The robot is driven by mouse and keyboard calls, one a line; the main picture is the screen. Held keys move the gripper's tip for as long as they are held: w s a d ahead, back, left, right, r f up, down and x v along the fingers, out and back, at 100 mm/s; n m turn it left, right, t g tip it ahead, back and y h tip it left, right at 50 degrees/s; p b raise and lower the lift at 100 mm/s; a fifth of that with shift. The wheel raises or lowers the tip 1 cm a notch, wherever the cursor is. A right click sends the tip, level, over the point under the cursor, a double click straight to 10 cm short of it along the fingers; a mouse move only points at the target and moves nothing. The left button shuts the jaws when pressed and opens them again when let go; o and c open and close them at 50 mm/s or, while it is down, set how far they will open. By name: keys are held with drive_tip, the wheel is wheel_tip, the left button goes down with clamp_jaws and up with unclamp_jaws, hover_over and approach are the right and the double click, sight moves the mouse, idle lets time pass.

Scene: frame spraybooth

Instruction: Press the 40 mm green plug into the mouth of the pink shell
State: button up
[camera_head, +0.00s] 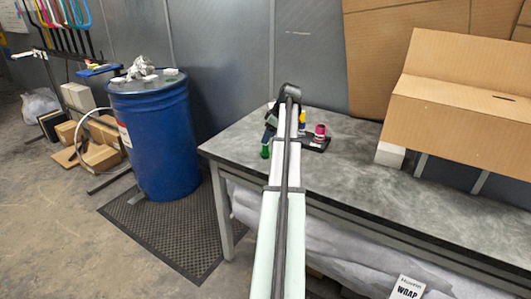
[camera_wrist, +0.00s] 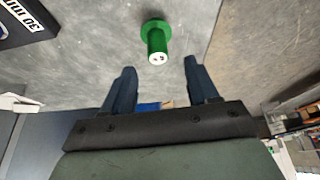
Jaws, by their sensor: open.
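The green plug (camera_head: 265,152) stands on the grey table near its left end. In the wrist view the plug (camera_wrist: 156,38) has a wide round flange and a narrower stem, whose pale end with dark marks faces the camera. My gripper (camera_wrist: 160,66) is open and empty. The plug lies beyond its two dark blue fingertips, roughly centred between them and not held. In the head view my arm hides most of the gripper. The pink shell (camera_head: 320,131) is upright on the right of a black base (camera_head: 317,146); its mouth is too small to make out.
A yellow part (camera_head: 302,118) stands behind the black base, whose corner with white lettering shows in the wrist view (camera_wrist: 22,22). A cardboard box (camera_head: 455,115) stands at the back right. A blue drum (camera_head: 155,135) stands left of the table.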

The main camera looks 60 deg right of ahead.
sight(266, 150)
drive_tip(key=shift+x, duration=2.9)
drive_tip(key=shift+s+d+f, duration=0.1)
drive_tip(key=shift+s, duration=0.05)
clamp_jaws()
